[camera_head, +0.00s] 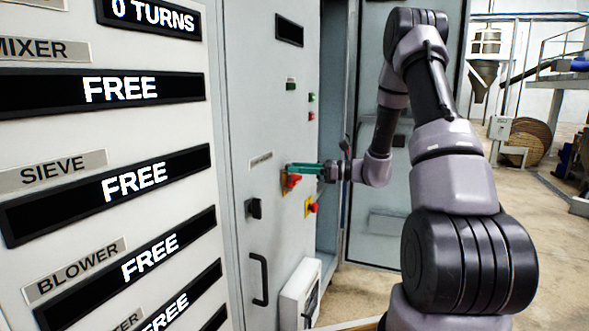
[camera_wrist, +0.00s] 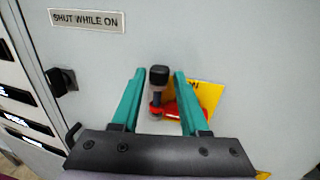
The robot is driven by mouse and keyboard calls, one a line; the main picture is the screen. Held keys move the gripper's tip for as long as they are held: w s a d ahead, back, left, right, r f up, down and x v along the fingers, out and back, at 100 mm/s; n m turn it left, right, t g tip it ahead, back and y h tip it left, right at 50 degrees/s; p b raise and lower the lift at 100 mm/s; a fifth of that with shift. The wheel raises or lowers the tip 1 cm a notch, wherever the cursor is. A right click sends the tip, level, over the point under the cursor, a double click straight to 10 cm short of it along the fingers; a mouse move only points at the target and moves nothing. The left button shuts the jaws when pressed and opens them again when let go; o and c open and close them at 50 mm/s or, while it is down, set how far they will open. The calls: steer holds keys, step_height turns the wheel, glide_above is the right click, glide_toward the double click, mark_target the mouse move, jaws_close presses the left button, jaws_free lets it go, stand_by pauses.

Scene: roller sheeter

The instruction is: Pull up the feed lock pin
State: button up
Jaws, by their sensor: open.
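A short pin with a black knob (camera_wrist: 159,76) stands out from the grey cabinet front in the wrist view. Its red base (camera_wrist: 158,110) sits over a yellow plate (camera_wrist: 208,95), partly hidden by a finger. No readable label names it as the feed lock pin. My gripper (camera_wrist: 159,73) is open, with one teal finger on each side of the knob and gaps showing between. In the head view my gripper (camera_head: 290,168) is at the cabinet front, just above a red part (camera_head: 291,182); the black knob cannot be made out there.
A second red knob (camera_head: 313,207) on yellow is below right. A black rotary handle (camera_head: 254,208), door handle (camera_head: 262,279) and white box (camera_head: 300,292) are on or near the cabinet front. An open cabinet door (camera_head: 385,225) stands behind my arm. A "SHUT WHILE ON" label (camera_wrist: 86,20) is above.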

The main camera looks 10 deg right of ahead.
steer(key=shift+w+a, duration=0.25)
steer(key=shift+a, duration=0.45)
jaws_close()
stand_by(1.0)
